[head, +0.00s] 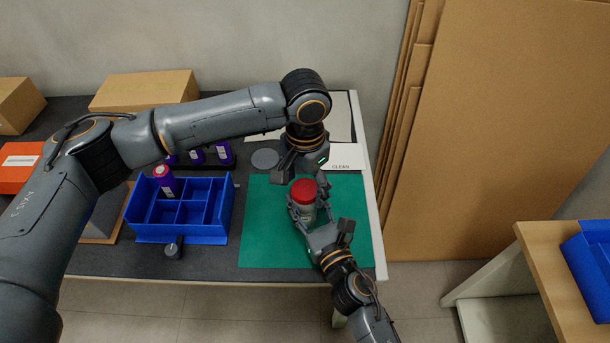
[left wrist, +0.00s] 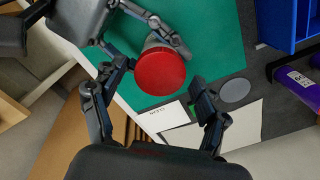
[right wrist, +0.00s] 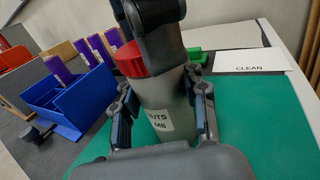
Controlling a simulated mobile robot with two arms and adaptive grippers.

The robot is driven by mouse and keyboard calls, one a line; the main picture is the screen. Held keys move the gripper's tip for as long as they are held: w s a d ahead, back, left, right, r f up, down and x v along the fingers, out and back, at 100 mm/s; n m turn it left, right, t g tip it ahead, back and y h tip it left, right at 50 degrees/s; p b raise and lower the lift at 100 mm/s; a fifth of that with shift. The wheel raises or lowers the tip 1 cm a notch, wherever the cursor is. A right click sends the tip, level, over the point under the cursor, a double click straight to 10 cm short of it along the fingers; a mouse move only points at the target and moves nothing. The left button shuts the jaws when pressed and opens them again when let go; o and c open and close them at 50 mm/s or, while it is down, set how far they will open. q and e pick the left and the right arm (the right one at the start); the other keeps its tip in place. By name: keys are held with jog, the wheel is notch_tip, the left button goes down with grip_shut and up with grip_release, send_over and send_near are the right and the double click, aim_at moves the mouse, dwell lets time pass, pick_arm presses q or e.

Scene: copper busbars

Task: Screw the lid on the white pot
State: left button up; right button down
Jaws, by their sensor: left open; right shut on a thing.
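The pot (right wrist: 168,108), pale grey-white with a label ending "UTS M8", stands upright over the green mat. My right gripper (head: 309,208) is shut on its body, one finger on each side in the right wrist view. The red lid (head: 303,191) is at the pot's top; it shows as a round disc in the left wrist view (left wrist: 160,71). Whether it is fully seated cannot be told. My left gripper (head: 305,178) is open just above and behind the lid. Its fingers lie on either side of the lid's near edge in the left wrist view, with a gap on the right.
The green mat (head: 265,235) has free room left of the pot. A blue divided bin (head: 185,238) holds a purple cylinder, with a dark knob (head: 173,250) in front. A "CLEAN" card (head: 345,158) and a grey disc (head: 265,158) lie behind. The table's right edge is close.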

pick_arm(q)
jog(key=c, duration=1.2)
jog(key=o, duration=1.4)
notch_tip(320, 180, up, 12)
pick_arm(e)
jog(key=c, duration=0.7)
grip_release()
jog(key=shift+o, duration=0.2)
